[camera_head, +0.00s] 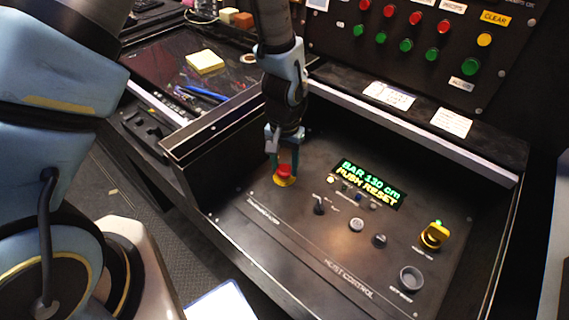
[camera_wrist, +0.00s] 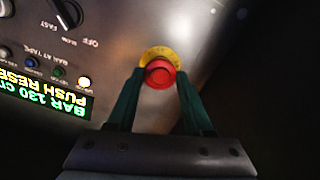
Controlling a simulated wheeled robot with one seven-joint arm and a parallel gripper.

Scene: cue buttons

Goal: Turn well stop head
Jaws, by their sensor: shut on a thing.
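The red mushroom stop head (camera_head: 285,170) sits on a yellow collar (camera_head: 285,181) at the left of the black hoist control panel (camera_head: 300,232). My gripper (camera_head: 285,166) comes down on it from above, with one green finger on each side of the red head. In the wrist view the red stop head (camera_wrist: 160,74) lies between the two fingertips of my gripper (camera_wrist: 160,80), and the yellow collar (camera_wrist: 153,54) shows behind it. My gripper is shut on the stop head. A display (camera_head: 368,184) on the panel reads "BAR 130 cm PUSH RESET".
Yellow notes (camera_head: 205,61) and pens lie at the left.

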